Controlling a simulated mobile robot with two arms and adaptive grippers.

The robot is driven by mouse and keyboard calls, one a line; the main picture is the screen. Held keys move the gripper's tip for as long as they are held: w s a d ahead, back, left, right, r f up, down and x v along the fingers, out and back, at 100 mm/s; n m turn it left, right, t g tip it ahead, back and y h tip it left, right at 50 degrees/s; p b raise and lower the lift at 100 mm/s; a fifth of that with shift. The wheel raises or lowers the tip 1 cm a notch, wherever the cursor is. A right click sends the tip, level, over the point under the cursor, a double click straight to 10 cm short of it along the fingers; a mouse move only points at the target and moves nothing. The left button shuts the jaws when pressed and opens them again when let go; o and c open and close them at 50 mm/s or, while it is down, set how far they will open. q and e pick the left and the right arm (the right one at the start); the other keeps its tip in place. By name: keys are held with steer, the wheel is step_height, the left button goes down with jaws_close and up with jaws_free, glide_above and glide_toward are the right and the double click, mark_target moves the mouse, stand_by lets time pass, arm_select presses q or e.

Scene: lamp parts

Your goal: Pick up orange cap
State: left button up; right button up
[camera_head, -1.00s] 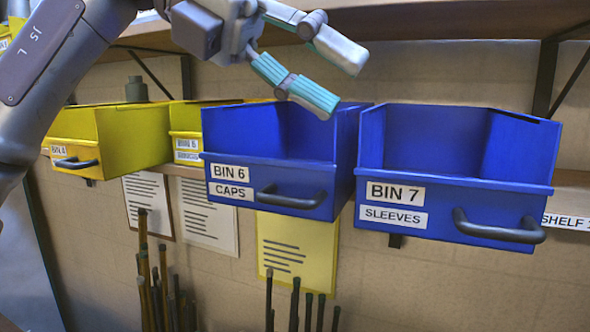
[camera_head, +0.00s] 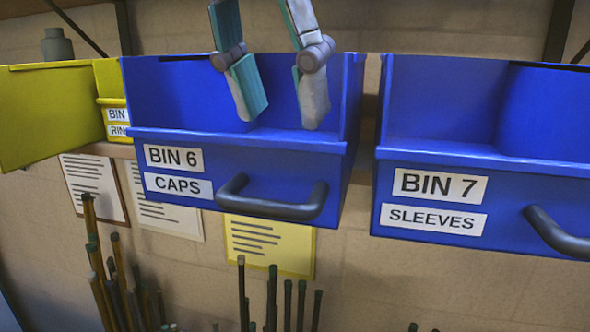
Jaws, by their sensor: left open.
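The blue bin labelled "BIN 6 CAPS" (camera_head: 240,165) hangs from the shelf in the middle of the head view. My left gripper (camera_head: 281,117) comes down from the top edge, fingers pointing down into this bin. Its two fingers are apart and I see nothing between them. The fingertips are just behind the bin's front wall. No orange cap is in sight; the front wall hides the bin's floor. My right gripper is not in view.
The blue bin labelled "BIN 7 SLEEVES" (camera_head: 440,205) stands close on the right, a narrow gap between. Yellow bins (camera_head: 40,115) stand on the left. Rods (camera_head: 270,295) stand upright below. A yellow sheet (camera_head: 268,243) hangs under the caps bin.

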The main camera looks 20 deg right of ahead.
arm_select(q)
steer(key=shift+w+f, duration=0.2)
steer(key=shift+f, duration=0.05)
steer(key=shift+s+d+f+p, duration=0.1)
steer(key=shift+d+f+p, duration=0.1)
steer(key=shift+f, duration=0.15)
steer(key=shift+d+f+p, duration=0.1)
steer(key=shift+f+p, duration=0.1)
steer(key=shift+f, duration=0.15)
steer(key=p+x, duration=0.1)
steer(key=x, duration=0.2)
steer(key=shift+s+f, duration=0.1)
steer(key=shift+f, duration=0.05)
steer(key=shift+d+f, duration=0.1)
steer(key=shift+f, duration=0.15)
steer(key=shift+r, duration=0.1)
steer(key=c, duration=0.4)
steer(key=shift+c, duration=0.9)
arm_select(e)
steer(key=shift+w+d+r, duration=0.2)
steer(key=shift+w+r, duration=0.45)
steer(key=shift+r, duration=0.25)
